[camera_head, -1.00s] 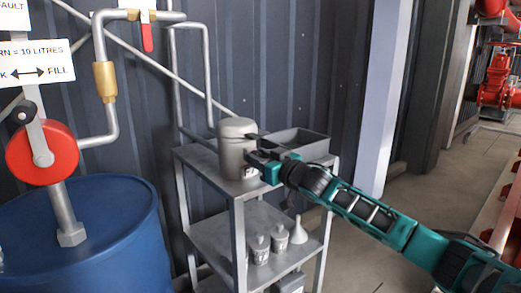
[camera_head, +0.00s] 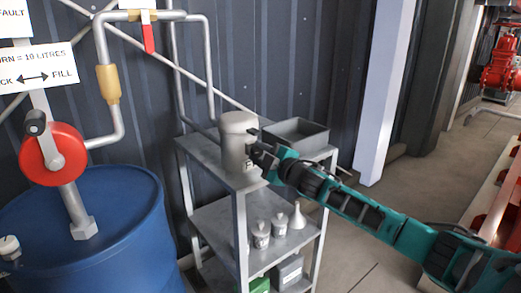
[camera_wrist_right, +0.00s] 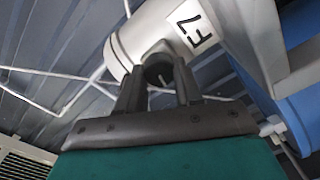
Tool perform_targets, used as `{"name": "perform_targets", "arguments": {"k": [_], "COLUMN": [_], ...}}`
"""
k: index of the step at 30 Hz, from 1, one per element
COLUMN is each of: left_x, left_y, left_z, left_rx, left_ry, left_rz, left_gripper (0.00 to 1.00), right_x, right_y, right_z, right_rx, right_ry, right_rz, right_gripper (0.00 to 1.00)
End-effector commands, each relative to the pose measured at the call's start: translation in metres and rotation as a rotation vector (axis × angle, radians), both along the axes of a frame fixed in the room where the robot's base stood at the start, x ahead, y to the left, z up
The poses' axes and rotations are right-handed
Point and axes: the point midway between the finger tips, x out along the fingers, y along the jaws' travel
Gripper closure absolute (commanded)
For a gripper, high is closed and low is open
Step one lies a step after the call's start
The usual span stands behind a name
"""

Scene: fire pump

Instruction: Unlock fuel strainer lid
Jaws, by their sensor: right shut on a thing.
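The fuel strainer is a light grey cylinder (camera_head: 236,142) standing upright on the top shelf of a metal stand, with its lid (camera_head: 238,119) on top. In the right wrist view the strainer body (camera_wrist_right: 150,35) lies tilted, with a white label marked in black. My right gripper (camera_head: 257,154) is at the strainer's right side, just below the lid. In the right wrist view its dark fingers (camera_wrist_right: 160,85) are shut on a dark round latch knob (camera_wrist_right: 158,68) on the strainer's side. The fingers partly hide the knob. My left gripper is not in view.
A grey open tray (camera_head: 297,134) sits behind my right gripper on the stand. A blue drum (camera_head: 90,240) with a red hand pump (camera_head: 52,155) stands at left. Pipes run along the wall.

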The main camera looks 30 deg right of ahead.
Motion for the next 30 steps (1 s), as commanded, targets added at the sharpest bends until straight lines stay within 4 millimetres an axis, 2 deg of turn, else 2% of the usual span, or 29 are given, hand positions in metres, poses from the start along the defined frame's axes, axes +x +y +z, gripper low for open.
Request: {"name": "perform_targets", "arguments": {"k": [5,15,30], "left_x": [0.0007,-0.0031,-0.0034], "left_y": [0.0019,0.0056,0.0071], "left_z": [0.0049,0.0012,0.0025], "left_rx": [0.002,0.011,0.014], "left_ry": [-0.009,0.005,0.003], "left_rz": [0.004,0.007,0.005], "left_gripper": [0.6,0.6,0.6], "right_x": [-0.0001,-0.0002,-0.0002], "right_y": [0.0006,0.0011,0.001], "right_z": [-0.0005,-0.0017,-0.0024], "right_rx": [-0.154,-0.37,-0.462], "right_ry": [-0.011,-0.029,-0.036], "right_rz": [0.001,0.001,0.001], "right_gripper": [0.96,0.96,0.95]}}
